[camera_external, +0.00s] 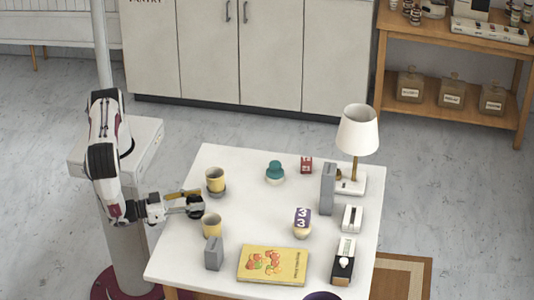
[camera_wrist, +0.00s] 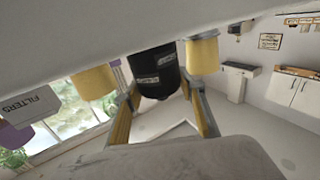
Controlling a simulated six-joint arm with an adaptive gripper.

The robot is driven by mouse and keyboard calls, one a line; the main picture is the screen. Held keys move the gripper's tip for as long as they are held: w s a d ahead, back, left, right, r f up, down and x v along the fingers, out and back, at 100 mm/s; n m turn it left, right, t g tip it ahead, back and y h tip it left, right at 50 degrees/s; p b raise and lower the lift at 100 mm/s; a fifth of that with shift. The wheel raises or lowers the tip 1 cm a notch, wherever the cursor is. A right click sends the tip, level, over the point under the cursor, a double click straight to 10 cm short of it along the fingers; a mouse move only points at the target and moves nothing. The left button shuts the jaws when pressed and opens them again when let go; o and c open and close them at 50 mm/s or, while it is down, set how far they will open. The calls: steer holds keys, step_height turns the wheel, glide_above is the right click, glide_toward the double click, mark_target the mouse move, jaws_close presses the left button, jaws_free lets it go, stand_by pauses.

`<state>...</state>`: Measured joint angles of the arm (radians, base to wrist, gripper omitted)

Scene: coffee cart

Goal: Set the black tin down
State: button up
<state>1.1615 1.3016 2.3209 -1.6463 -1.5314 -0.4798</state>
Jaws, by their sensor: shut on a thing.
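The black tin (camera_wrist: 155,72), with pale label strips, sits between the two tan-padded fingers of my gripper (camera_wrist: 160,88) in the wrist view. My gripper is shut on it. In the camera_external view my gripper (camera_external: 196,206) is over the left side of the white table (camera_external: 250,215), between two yellow cups. The tin is small and mostly lost among the dark fingers there. I cannot tell whether its base touches the table.
One yellow cup (camera_external: 215,180) stands behind the gripper and another (camera_external: 212,226) in front, both close. A grey box (camera_external: 213,254) and a yellow book (camera_external: 272,265) are nearer the front. A teal-topped object (camera_external: 275,172) is farther right. The table's middle is clear.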

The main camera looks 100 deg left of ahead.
steer(key=shift+f, duration=0.2)
stand_by(0.3)
steer(key=o, duration=1.2)
steer(key=shift+s+d, duration=0.15)
steer(key=shift+s, duration=0.05)
steer(key=shift+v, duration=1.05)
steer(key=shift+s+d+f, duration=0.25)
steer(key=shift+s+d, duration=0.7)
steer(key=shift+s, duration=0.15)
steer(key=shift+v, duration=1.2)
steer(key=shift+o, duration=0.6)
